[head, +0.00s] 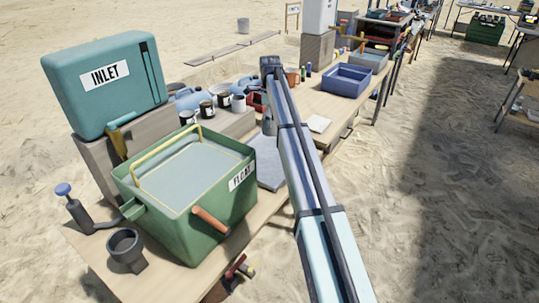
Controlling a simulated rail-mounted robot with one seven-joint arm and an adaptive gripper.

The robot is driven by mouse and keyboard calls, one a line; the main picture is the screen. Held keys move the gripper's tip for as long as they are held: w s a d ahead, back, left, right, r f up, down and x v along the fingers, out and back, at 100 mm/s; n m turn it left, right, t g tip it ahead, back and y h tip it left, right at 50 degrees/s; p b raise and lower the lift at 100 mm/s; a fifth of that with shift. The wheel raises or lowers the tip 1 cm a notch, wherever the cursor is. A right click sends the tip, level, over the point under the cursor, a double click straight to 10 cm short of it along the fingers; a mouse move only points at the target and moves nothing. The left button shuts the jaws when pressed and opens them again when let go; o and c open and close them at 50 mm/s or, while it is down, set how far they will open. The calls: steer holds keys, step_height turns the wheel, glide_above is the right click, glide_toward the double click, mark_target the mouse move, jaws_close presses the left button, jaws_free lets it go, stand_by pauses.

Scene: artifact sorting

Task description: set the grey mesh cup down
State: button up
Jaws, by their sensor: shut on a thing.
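My arm reaches from the lower right up to a dark joint above the table. My gripper cannot be made out; the arm hides the area behind it. I cannot pick out the grey mesh cup for certain. A dark grey cup-shaped vessel (126,248) stands at the table's near left corner, apart from my arm; I cannot tell whether it is mesh. A small grey shape (268,122) shows just left of my arm, too small to identify.
A green FLOAT tub (190,222) with a yellow frame and an orange-brown handle fills the near table. A teal INLET tank (107,90) stands behind it. A grey flat plate (268,165) lies beside my arm. A blue tray (346,80) and small jars stand farther back.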

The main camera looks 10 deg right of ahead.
step_height(320, 180, down, 17)
steer(key=shift+f+p, duration=0.1)
steer(key=shift+p, duration=0.55)
steer(key=o, duration=1)
steer(key=shift+f, duration=0.15)
step_height(320, 180, up, 12)
steer(key=shift+r+b, duration=0.2)
steer(key=shift+b, duration=0.45)
